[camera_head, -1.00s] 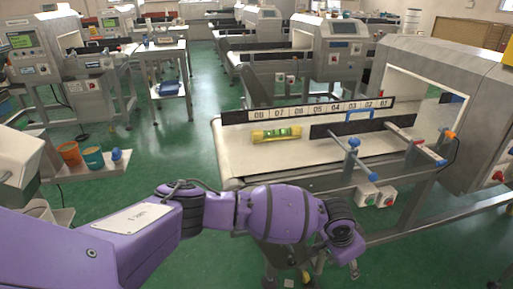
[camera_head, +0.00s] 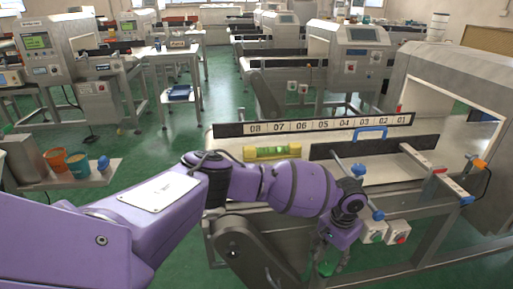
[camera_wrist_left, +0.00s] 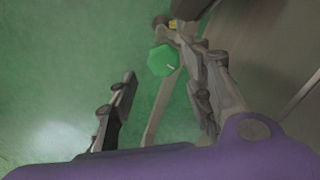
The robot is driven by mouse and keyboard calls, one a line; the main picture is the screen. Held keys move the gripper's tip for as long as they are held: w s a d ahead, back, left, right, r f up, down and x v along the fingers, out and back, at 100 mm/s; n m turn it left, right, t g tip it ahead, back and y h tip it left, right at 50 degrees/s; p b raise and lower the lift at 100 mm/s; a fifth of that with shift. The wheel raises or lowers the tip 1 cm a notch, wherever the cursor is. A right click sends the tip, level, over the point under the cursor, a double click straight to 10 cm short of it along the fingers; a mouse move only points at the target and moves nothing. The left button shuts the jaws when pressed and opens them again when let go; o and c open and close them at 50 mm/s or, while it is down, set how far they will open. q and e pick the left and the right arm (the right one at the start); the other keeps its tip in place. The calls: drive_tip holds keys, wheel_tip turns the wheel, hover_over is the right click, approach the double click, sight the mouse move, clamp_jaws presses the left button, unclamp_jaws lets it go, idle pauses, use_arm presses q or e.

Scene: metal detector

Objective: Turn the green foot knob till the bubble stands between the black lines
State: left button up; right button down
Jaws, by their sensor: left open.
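The yellow spirit level with a green vial (camera_head: 272,152) lies on the conveyor belt in the head view. Its bubble and black lines are too small to read. My left gripper (camera_head: 331,262) points down in front of the conveyor frame. The green foot knob (camera_head: 326,266) shows low by its fingers, partly hidden. In the left wrist view the green knob (camera_wrist_left: 163,60) is eight-sided with a small pale mark. My right gripper is not in view.
The conveyor (camera_head: 380,170) has a numbered strip (camera_head: 330,125), a black guide and side rods with blue knobs. A red-and-green button box (camera_head: 385,232) hangs beside my left wrist. The detector housing (camera_head: 450,90) stands at the right. Cups stand on a shelf (camera_head: 75,178) at the left.

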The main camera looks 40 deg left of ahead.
sight(328, 268)
use_arm(q)
wheel_tip(328, 268, down, 5)
drive_tip(key=shift+w+d+r+b, duration=0.1)
drive_tip(key=shift+w+r+b, duration=0.05)
drive_tip(key=shift+b, duration=0.55)
drive_tip(key=shift+c, duration=0.4)
drive_tip(key=c, duration=1)
